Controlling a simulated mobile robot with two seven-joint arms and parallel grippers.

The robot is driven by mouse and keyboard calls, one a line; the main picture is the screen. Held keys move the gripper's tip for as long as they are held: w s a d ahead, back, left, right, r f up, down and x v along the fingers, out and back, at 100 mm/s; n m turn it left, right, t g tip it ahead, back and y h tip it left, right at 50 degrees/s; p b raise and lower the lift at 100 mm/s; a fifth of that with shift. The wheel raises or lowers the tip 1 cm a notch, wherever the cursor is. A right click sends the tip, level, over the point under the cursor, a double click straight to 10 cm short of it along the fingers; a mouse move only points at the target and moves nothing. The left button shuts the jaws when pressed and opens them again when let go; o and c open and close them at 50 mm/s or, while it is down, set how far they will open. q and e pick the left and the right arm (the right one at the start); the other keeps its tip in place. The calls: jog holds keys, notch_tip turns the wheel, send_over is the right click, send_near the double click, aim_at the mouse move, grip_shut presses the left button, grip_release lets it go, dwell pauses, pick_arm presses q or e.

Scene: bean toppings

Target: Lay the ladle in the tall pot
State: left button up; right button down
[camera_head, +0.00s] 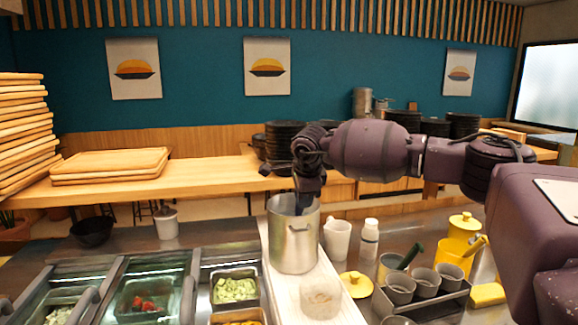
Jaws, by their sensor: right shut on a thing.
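The tall pot (293,242) is a silver metal cylinder with side handles, upright near the middle of the view. My right gripper (304,198) points down at the pot's mouth, its fingers overlapping the rim in the picture. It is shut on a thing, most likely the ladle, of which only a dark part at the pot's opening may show. The ladle's bowl is hidden by the pot's wall and the gripper. I cannot tell whether the ladle touches the pot. My left gripper is out of view.
A white mug (337,239) and a white bottle (369,243) stand close on the right. Topping bins (235,288) lie left. A wooden shelf (210,182) runs behind.

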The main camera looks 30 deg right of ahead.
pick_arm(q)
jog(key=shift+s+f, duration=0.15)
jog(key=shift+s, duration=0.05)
pick_arm(e)
jog(key=shift+s+f, duration=0.1)
jog(key=shift+f, duration=0.2)
jog(key=c, duration=0.9)
grip_release()
jog(key=shift+r, duration=0.1)
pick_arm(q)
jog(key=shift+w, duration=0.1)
pick_arm(e)
jog(key=shift+r, duration=0.1)
jog(key=shift+s+r, duration=0.1)
jog(key=shift+r, duration=0.2)
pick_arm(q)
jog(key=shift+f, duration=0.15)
pick_arm(e)
jog(key=v, duration=1)
